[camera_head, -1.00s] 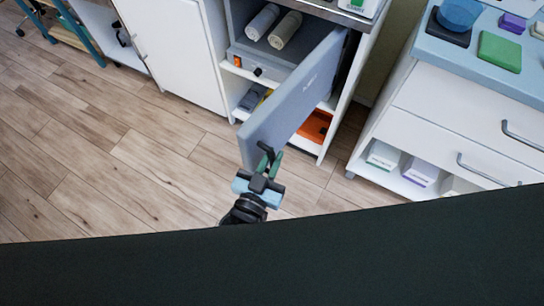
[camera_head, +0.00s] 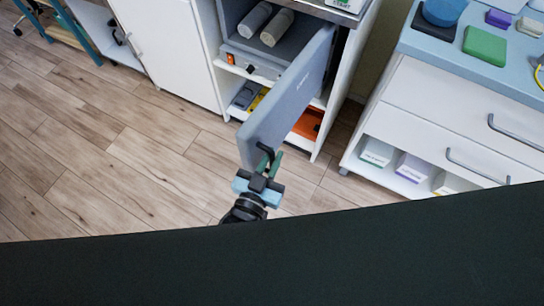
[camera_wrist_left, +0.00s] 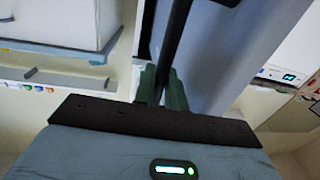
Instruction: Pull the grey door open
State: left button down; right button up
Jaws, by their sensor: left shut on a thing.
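The grey door (camera_head: 289,95) stands wide open from a white cabinet, its hinge side at the cabinet's right and its free edge towards me. My left gripper (camera_head: 267,162) is at the lower free end of the door, shut on its dark handle (camera_head: 264,149). In the left wrist view the handle shows as a dark bar (camera_wrist_left: 176,35) running down between the green fingers of the left gripper (camera_wrist_left: 161,88). The grey door fills the right middle there (camera_wrist_left: 220,50). My right gripper is not in view.
The open cabinet (camera_head: 211,48) holds light rolls (camera_head: 277,28) above and an orange bin (camera_head: 308,123) below. A white drawer unit (camera_head: 440,105) with a blue top stands at the right. The wooden floor (camera_head: 110,170) at left is clear.

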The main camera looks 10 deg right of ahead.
pick_arm(q)
jog(key=c, duration=1.8)
grip_release()
jog(key=shift+v, duration=3.95)
jog(key=shift+s, duration=0.15)
